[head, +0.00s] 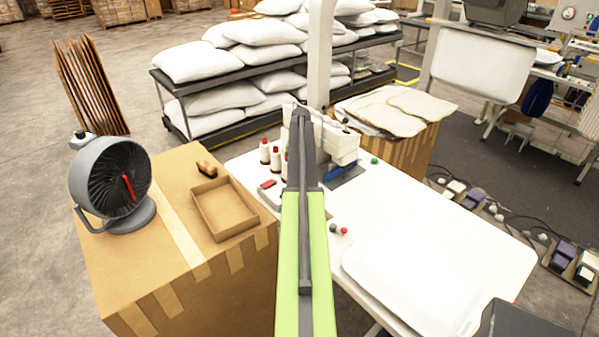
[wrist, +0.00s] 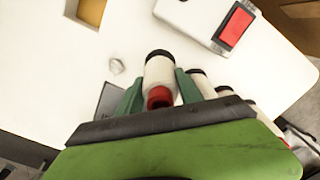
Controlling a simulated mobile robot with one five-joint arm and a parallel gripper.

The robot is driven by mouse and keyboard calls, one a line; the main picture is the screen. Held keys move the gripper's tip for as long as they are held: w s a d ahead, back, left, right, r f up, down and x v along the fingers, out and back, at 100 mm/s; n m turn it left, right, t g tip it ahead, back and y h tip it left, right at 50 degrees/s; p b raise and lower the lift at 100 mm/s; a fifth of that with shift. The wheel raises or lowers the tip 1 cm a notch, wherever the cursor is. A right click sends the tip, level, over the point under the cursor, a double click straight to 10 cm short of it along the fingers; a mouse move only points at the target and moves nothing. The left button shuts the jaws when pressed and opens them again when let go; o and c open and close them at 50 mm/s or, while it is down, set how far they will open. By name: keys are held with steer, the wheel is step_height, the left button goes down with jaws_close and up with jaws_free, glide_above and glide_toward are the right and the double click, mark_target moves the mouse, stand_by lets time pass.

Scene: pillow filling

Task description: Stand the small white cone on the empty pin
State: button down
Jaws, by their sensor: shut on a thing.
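In the wrist view a small white cone (wrist: 160,72) with a dark end and a red end sits between the green fingers of my gripper (wrist: 159,80), which is shut on it. In the head view my arm hides the gripper and the held cone. Other white cones with red tops (head: 265,152) stand in a row on the white table (head: 400,215), left of my arm. They also show to the right of the held cone in the wrist view (wrist: 201,83). A small round silvery thing (wrist: 117,66) lies left of the held cone; I cannot tell whether it is the empty pin.
The sewing machine (head: 340,143) stands just beyond my arm. A cardboard tray (head: 224,208) and a grey fan (head: 112,180) are on a box at left. A red-topped item (head: 268,184) lies near the cones. A white pillow (head: 430,285) covers the table's front right.

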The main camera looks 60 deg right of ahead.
steer(key=shift+f+b, duration=0.7)
steer(key=shift+f, duration=0.05)
steer(key=shift+f, duration=0.2)
steer(key=c, duration=0.7)
jaws_free()
steer(key=shift+r, duration=0.1)
step_height(320, 180, up, 10)
steer(key=p, duration=0.9)
steer(key=shift+s+p, duration=0.1)
steer(key=shift+p, duration=0.25)
